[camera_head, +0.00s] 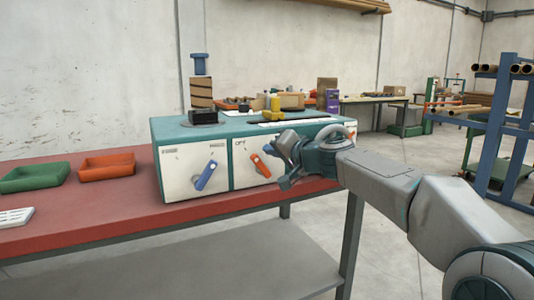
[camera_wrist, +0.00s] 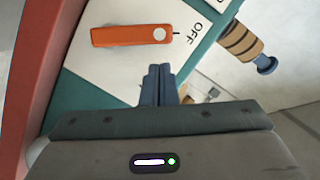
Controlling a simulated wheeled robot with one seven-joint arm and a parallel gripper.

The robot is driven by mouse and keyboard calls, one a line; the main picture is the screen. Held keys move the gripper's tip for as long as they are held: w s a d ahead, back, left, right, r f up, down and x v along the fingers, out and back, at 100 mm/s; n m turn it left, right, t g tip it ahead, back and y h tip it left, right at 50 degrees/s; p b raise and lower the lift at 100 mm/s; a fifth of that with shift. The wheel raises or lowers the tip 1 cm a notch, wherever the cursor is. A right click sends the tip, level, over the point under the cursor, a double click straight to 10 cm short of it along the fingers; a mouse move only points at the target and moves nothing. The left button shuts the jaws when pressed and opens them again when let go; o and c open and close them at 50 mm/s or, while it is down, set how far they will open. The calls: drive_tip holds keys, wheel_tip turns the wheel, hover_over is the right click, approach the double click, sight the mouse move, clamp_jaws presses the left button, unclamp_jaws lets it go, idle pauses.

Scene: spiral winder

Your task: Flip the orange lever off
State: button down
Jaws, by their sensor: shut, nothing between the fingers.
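The orange lever (camera_head: 260,166) is on the right white front panel of a teal machine box (camera_head: 165,131). It slants up to the left in the head view, towards the OFF label (camera_head: 240,144). In the wrist view the lever (camera_wrist: 125,36) lies across the upper middle, with a pale round spot near its right end and the OFF label (camera_wrist: 196,32) to its right. My gripper (camera_head: 284,183) is just right of the lever in the head view. Its fingers (camera_wrist: 160,70) are shut together and empty, with a visible gap below the lever in the wrist view.
A blue lever (camera_head: 206,175) is on the left panel. Green (camera_head: 35,177) and orange (camera_head: 106,166) trays lie on the red bench (camera_head: 100,220) to the left. A striped roll (camera_head: 201,92) and other items stand on the box top. Floor is open right of the bench.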

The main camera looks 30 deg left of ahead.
drive_tip(key=w+v, duration=0.1)
drive_tip(key=v, duration=0.9)
drive_tip(key=shift+w+d+r+b, duration=0.2)
drive_tip(key=shift+d+r+b, duration=0.25)
drive_tip(key=shift+d, duration=0.15)
